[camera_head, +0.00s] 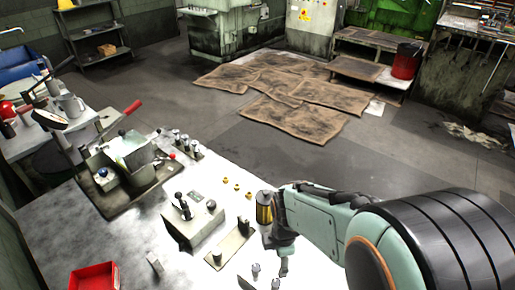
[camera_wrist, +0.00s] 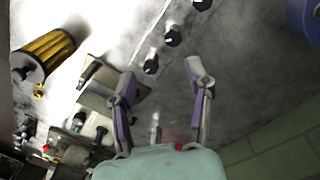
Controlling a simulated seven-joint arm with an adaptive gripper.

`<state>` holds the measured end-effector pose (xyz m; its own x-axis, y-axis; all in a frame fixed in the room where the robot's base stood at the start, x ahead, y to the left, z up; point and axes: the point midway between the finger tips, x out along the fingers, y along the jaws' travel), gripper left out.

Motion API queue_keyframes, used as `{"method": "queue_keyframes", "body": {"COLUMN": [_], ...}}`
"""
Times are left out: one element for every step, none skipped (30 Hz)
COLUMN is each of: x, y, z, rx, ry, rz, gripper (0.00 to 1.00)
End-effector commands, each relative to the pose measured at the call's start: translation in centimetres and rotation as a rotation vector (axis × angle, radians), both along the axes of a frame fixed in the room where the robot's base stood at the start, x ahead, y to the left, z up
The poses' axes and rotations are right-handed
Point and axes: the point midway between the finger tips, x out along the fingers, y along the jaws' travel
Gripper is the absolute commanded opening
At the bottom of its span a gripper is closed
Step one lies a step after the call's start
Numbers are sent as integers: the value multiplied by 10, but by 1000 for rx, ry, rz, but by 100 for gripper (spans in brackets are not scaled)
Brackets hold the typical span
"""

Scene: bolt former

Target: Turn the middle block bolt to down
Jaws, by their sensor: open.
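Several dark knob-like bolts stand on the pale bench top. In the head view, a grey block (camera_head: 194,226) with dark knobs is at the middle, and a flat plate (camera_head: 232,246) with two upright bolts lies right of it. Which of these is the middle block bolt, I cannot tell. My gripper (camera_head: 283,268) is over the bench right of the plate. In the wrist view my gripper (camera_wrist: 162,72) is open and empty, its fingers spread. A row of black knobs with pale marks lies beyond the fingertips: a near one (camera_wrist: 151,66), a middle one (camera_wrist: 173,37) and a far one (camera_wrist: 202,4).
A yellow-and-black cylinder (camera_head: 264,208) stands close beside my wrist; it also shows in the wrist view (camera_wrist: 46,55). Small yellow buttons (camera_head: 237,187) sit behind the plate. A red bin (camera_head: 94,276) is at the front left.

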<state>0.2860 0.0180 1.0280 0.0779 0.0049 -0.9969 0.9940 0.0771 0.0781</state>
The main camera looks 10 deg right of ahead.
Motion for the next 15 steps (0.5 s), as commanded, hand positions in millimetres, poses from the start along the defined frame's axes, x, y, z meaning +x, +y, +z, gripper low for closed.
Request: {"method": "queue_keyframes", "body": {"x": [-4, -6, -8, -9, -10, -10, -11, -11, -11, -11, -11, -11, -11, -11, -11], "y": [1, 2, 2, 3, 3, 3, 3, 3, 3, 3, 3, 3, 3, 3, 3], "z": [-10, -15, -20, -23, -26, -31, -35, -39, -46, -51, -56, -63, -67, -72, -77], "rx": [-2, -4, -5, -6, -6, -6, -7, -6, -6, -7, -6, -6, -6, -6, -5], "ry": [36, 52, 67, 75, 79, 84, 84, 84, 84, 86, 84, 84, 85, 84, 83], "rz": [5, 7, 9, 10, 11, 11, 13, 12, 12, 12, 11, 11, 11, 11, 11], "gripper": [52, 52, 52, 52, 52, 52, 52, 52, 52, 52, 52, 52, 52, 52, 52]}}
